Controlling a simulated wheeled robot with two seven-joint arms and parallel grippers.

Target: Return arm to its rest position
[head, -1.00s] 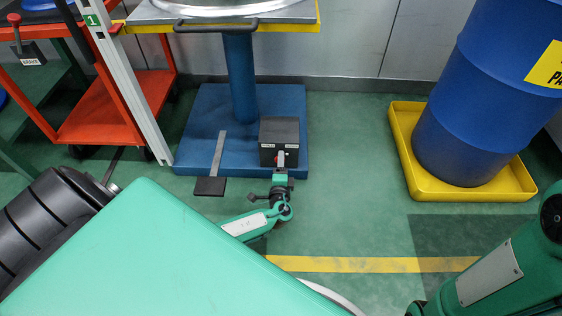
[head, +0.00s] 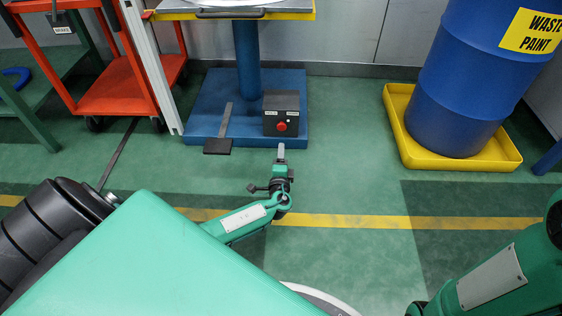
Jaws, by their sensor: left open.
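My left gripper (head: 281,153) points away from me over the green floor, in front of the black control box. It is open and I see nothing in it. My green left forearm (head: 240,219) reaches in behind it. The black control box (head: 281,103) with a red button (head: 281,127) stands on the blue pedestal base (head: 200,117). The gripper tip is apart from the box in the picture. Part of my green right arm (head: 490,278) shows at the lower right; its gripper is out of view.
A blue drum (head: 470,75) labelled waste paint stands in a yellow tray (head: 403,149) at the right. A red cart (head: 122,88) stands at the left. A flat pedal (head: 217,146) lies on the pedestal's front edge. Open floor with a yellow stripe (head: 370,222) lies in front.

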